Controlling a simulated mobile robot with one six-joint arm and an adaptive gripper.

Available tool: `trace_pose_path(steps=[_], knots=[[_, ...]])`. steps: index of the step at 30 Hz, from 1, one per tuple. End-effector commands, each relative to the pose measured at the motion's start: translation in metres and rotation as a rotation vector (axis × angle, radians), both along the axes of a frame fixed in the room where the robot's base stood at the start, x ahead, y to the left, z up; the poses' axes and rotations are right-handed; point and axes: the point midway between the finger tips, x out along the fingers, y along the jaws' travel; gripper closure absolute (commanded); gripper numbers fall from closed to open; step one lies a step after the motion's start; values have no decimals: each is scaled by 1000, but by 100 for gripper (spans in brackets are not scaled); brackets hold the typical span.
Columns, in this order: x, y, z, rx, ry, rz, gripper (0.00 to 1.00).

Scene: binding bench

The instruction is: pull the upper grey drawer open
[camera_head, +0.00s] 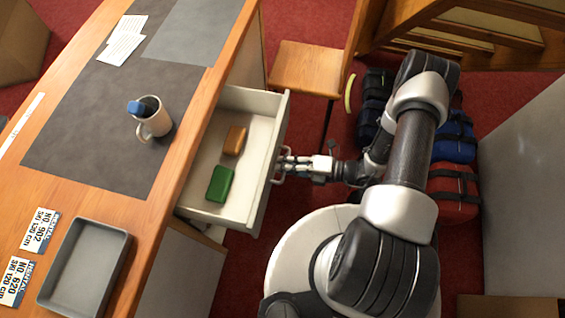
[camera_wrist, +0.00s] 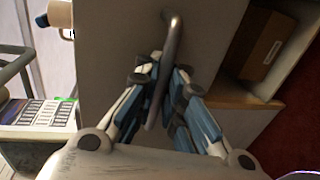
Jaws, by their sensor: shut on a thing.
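The upper grey drawer (camera_head: 228,150) stands well out from the bench, so its inside shows in the head view. A brown block (camera_head: 235,140) and a green block (camera_head: 220,183) lie in it. The drawer's grey front fills the middle of the wrist view (camera_wrist: 118,45). Its bar handle (camera_wrist: 173,40) runs between my gripper's fingers. My gripper (camera_head: 282,167) is at the outer side of the drawer front and is shut on the handle. The fingers (camera_wrist: 160,85) close around the bar from both sides in the wrist view.
The bench top (camera_head: 70,185) holds a mug (camera_head: 152,122) with a blue thing in it, a grey tray (camera_head: 85,268) and printed cards (camera_head: 40,232). A wooden stool (camera_head: 305,68) stands beyond the drawer. Several bags (camera_head: 453,190) lie behind my arm, near a grey panel (camera_head: 525,190).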

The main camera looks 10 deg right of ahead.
Motion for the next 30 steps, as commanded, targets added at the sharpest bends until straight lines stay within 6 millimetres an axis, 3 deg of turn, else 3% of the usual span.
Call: trace_pose_path(steps=[2,3,8,19,23,30], knots=[[1,0,2,5,-4,-1,100],[1,0,2,5,-4,-1,92],[1,0,2,4,-4,-1,83],[-1,-6,2,2,-2,-4,83],[-7,-23,6,1,-3,-8,83],[-27,-71,17,-1,-4,-8,83]])
